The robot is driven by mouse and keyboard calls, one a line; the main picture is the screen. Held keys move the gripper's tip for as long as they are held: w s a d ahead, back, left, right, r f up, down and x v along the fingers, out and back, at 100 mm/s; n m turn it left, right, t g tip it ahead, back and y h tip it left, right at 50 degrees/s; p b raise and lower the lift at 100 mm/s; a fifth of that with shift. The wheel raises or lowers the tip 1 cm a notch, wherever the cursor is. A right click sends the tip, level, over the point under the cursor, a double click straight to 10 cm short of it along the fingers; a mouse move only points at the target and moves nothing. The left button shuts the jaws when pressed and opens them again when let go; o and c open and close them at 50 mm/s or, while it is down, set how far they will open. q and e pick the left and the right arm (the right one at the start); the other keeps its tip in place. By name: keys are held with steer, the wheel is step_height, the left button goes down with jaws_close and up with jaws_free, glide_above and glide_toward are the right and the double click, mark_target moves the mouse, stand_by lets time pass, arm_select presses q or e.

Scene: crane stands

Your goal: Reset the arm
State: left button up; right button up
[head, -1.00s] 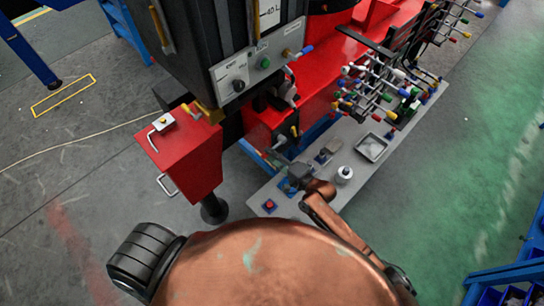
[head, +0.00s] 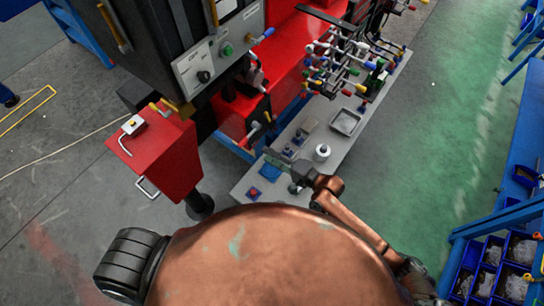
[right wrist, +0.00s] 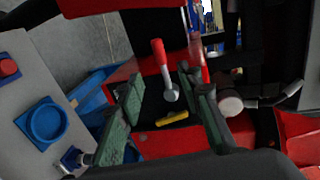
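My right arm, copper-coloured, reaches over the grey bench top (head: 345,158), and its gripper (head: 279,161) is near the bench's left end, close to the red crane stand. In the right wrist view the right gripper (right wrist: 165,98) has its two green-padded fingers apart, with nothing held between them. A red-handled lever (right wrist: 160,62) with a round metal end and a yellow handle (right wrist: 173,118) show beyond the gap. I cannot tell their distance from the fingers. My left arm and left gripper are out of view.
A dark control cabinet (head: 160,50) and a red box (head: 157,158) stand at the left. A white bottle (head: 322,152), a metal tray (head: 346,122) and a red button (head: 254,193) are on the bench. Blue shelving (head: 505,225) is at the right. Green floor (head: 430,130) between is clear.

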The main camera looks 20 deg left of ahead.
steer(key=shift+s+d, duration=0.2)
steer(key=shift+d, duration=0.2)
stand_by(0.3)
